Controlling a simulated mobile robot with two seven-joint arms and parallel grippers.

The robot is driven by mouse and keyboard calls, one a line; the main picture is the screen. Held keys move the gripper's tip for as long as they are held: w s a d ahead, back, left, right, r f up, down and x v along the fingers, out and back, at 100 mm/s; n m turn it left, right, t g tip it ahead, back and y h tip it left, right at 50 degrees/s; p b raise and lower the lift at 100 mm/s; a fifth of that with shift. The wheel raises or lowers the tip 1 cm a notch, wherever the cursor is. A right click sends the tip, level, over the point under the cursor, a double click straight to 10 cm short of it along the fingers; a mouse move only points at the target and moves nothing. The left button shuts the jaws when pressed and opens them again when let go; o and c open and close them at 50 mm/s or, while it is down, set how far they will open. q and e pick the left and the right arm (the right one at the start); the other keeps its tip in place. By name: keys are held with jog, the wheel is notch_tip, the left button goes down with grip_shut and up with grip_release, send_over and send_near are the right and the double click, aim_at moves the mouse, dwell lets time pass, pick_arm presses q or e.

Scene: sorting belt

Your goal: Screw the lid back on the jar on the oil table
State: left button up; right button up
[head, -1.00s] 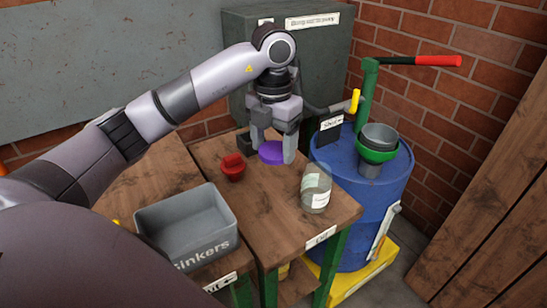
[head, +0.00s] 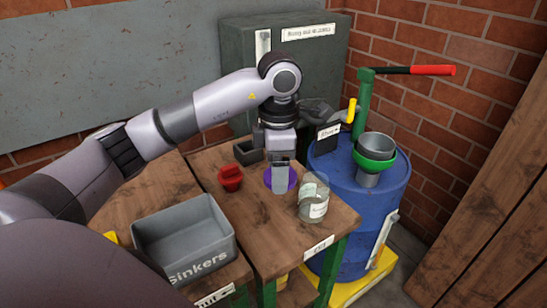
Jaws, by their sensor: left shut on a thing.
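The jar (head: 312,204) is clear glass with a white label and stands upright near the right side of the wooden oil table (head: 262,234). Its top has no lid on it. The purple lid (head: 267,178) is between the fingers of my left gripper (head: 281,186), which is shut on it. The gripper points down just left of the jar, and its fingers hide the middle of the lid. The lid looks turned towards the camera. I cannot tell its exact height above the table. My right gripper is not in view.
A red object (head: 230,178) and a dark open box (head: 247,152) are on the table left of the lid. A grey "Sinkers" bin (head: 187,257) stands at front left. A blue drum (head: 367,215) with a green pump and funnel (head: 374,153) stands close right.

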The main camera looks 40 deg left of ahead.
pick_arm(q)
jog(key=m, duration=0.2)
jog(key=d+f+m, duration=0.1)
jog(key=m, duration=0.1)
jog(key=s+m, duration=0.1)
jog(key=m, duration=0.1)
jog(key=shift+d+f, duration=0.15)
jog(key=shift+d, duration=0.15)
jog(key=s+d+f+m, duration=0.1)
jog(key=d+f+m, duration=0.1)
jog(key=m, duration=0.8)
jog(key=s+d+f+m, duration=0.1)
jog(key=s+d+m, duration=0.1)
jog(key=m, duration=0.8)
jog(key=shift+s+d+f, duration=0.25)
jog(key=shift+s+f, duration=0.05)
jog(key=shift+f, duration=0.1)
